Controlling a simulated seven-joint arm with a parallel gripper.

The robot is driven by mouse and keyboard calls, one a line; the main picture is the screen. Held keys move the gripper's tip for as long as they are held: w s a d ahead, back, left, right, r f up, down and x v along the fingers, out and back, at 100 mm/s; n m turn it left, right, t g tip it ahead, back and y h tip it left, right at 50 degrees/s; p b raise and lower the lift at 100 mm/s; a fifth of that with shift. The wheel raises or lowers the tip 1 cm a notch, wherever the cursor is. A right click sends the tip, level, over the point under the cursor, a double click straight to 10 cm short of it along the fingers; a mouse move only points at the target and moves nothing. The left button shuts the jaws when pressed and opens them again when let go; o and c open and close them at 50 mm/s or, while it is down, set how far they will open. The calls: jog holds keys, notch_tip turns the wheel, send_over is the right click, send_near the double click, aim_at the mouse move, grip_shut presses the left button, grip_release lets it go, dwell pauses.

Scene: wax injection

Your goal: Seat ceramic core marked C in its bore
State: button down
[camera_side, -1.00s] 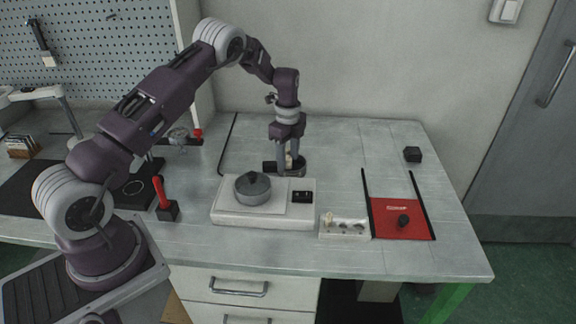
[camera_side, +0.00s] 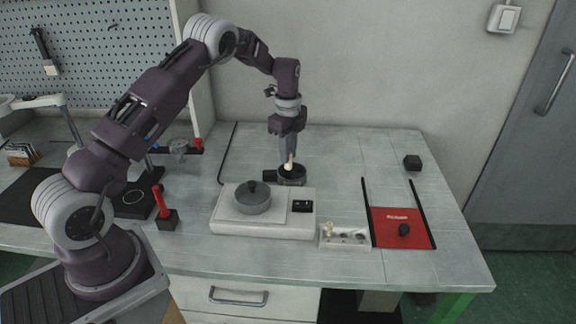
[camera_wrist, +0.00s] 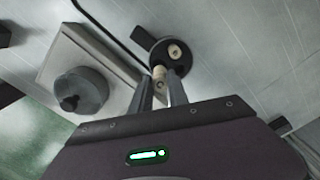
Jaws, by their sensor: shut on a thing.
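My gripper (camera_side: 288,160) points down over the dark round fixture (camera_side: 292,180) behind the white plate unit. It is shut on a cream core (camera_wrist: 159,73), which shows between the fingertips (camera_wrist: 160,82) in the wrist view. In the side view the core's pale end (camera_side: 289,166) sits at or just above the fixture's top; I cannot tell if it touches. In the wrist view a second pale round piece (camera_wrist: 174,52) shows in the dark fixture (camera_wrist: 186,68), just beyond the held core. No letter is legible on either, and the bore is not clearly seen.
A white unit (camera_side: 240,228) with a dark lidded pot (camera_side: 252,198) stands in front of the fixture. A small white tray (camera_side: 350,245) holds a cream piece and dark spots. A red mat (camera_side: 390,225) lies between black rails. The back right of the table is mostly clear.

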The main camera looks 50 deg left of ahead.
notch_tip(320, 180, up, 5)
jog(key=shift+f, duration=0.15)
jog(key=shift+d, duration=0.15)
jog(key=s+d+m, duration=0.1)
jog(key=d, duration=2.6)
jog(key=f, duration=0.3)
jog(key=d+f, duration=0.1)
jog(key=f, duration=0.5)
jog(key=shift+s+d, duration=0.2)
jog(key=shift+f, duration=0.3)
jog(key=shift+f, duration=0.1)
jog(key=c, duration=1.3)
grip_release()
